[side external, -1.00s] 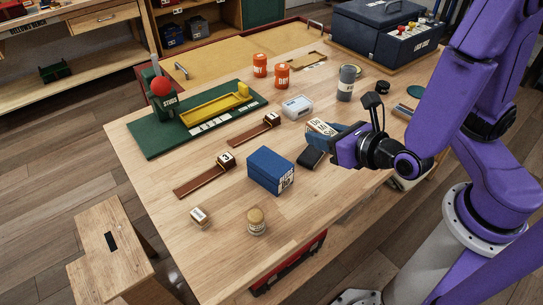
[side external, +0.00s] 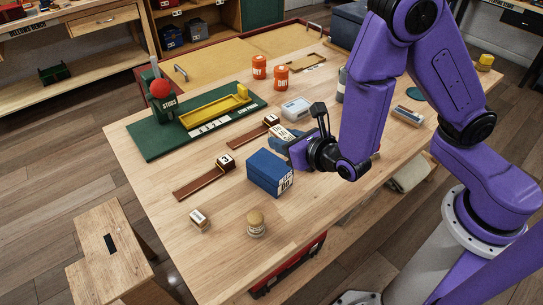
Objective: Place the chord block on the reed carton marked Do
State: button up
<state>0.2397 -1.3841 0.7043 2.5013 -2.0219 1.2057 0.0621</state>
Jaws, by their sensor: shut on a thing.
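The reed carton (side external: 270,172) is a blue box with a white label reading "REEDS DO" on its near right end. It stands upright on the table, and its top is bare. My gripper (side external: 281,139) is just behind the carton in the side view, near its far right corner, and appears to be apart from it. It is shut on the chord block, which is mostly hidden by the fingers and wrist here. The block's pale lettered face showed between the fingers earlier.
A brown strip with a block marked 3 (side external: 225,161) lies left of the carton, with another strip (side external: 254,133) behind it. A white box (side external: 296,108) stands behind my gripper. A small jar (side external: 256,222) and a small pale block (side external: 199,218) stand in front.

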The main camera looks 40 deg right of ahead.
aim_at(272, 165)
jog(key=w+f, duration=0.1)
jog(key=f, duration=0.1)
jog(key=w+a+f, duration=0.1)
jog(key=w, duration=0.1)
jog(key=shift+f, duration=0.4)
jog(key=shift+w+a+f, duration=0.1)
jog(key=shift+f, duration=0.8)
jog(key=shift+w+a+f, duration=0.1)
jog(key=shift+f, duration=0.8)
jog(key=shift+f, duration=0.15)
jog(key=o, duration=1.1)
jog(key=shift+c, duration=0.2)
jog(key=shift+s+r, duration=0.1)
jog(key=shift+r, duration=0.15)
jog(key=v, duration=1.2)
